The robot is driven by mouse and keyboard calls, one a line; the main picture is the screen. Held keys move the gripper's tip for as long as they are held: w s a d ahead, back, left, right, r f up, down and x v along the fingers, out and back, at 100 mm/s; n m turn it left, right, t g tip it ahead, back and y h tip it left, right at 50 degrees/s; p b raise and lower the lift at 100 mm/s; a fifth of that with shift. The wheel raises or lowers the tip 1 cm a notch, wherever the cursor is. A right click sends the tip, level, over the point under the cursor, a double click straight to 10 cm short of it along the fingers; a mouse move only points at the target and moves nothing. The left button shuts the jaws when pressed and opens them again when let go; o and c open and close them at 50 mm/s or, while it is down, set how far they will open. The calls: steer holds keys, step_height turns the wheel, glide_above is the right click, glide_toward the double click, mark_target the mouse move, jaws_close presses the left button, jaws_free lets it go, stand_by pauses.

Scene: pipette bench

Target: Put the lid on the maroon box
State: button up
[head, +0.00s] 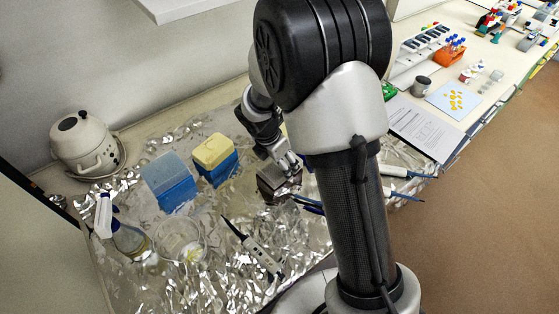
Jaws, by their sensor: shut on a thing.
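My gripper (287,165) is just left of my arm's large joint, pointing down at the foil-covered bench. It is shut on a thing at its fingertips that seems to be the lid. A small dark maroon box shape (270,193) shows directly below and left of the fingers. At this size I cannot tell lid and box apart, nor whether the lid touches the rim. My arm hides what is to the right of the fingers.
A blue box with a yellow top (213,152) and a blue box with a pale blue top (168,181) stand to the left. A pipette (257,252), a clear beaker (180,240) and a bottle (129,240) are nearer. A white rounded appliance (83,143) stands at the far left.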

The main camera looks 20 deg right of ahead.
mark_target(272, 170)
steer(key=shift+f, duration=0.45)
stand_by(0.4)
steer(key=o, duration=0.9)
steer(key=shift+o, duration=0.2)
steer(key=v, duration=1.2)
